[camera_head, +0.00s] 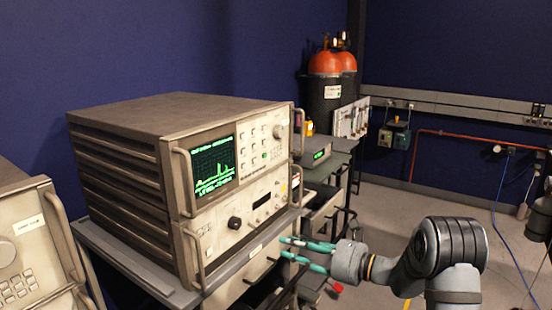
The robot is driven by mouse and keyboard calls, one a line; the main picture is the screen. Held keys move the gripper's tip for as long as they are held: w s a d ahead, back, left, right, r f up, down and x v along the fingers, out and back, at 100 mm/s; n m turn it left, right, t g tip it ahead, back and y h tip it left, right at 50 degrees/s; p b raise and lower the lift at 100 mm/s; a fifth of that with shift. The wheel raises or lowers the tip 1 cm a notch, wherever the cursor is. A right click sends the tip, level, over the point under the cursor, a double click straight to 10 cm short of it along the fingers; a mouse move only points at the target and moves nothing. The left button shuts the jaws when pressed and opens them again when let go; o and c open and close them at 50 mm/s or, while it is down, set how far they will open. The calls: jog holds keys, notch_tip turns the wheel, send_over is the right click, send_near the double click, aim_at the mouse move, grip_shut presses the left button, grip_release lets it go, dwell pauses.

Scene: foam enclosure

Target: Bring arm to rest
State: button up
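My arm (440,255) reaches in from the bottom right of the head view, bent at a dark ringed joint. My gripper (292,247) points left, in front of the lower right part of a beige instrument stack. Its two teal fingers are spread apart with a gap between them, and nothing shows between them. I cannot tell whether the fingers touch the instrument or the drawer front behind them.
The instrument stack (160,110) with a green screen (213,168) stands on a grey cart (130,262). Another panel (25,250) is at the left edge. Gas cylinders (325,90) stand behind. Open floor (395,190) lies behind my arm; a blue cable (500,225) hangs at right.

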jog(key=shift+s+f+n, duration=0.1)
jog(key=shift+f+n, duration=0.2)
jog(key=shift+f, duration=0.5)
jog(key=shift+s+a+g, duration=0.1)
jog(key=shift+g, duration=0.2)
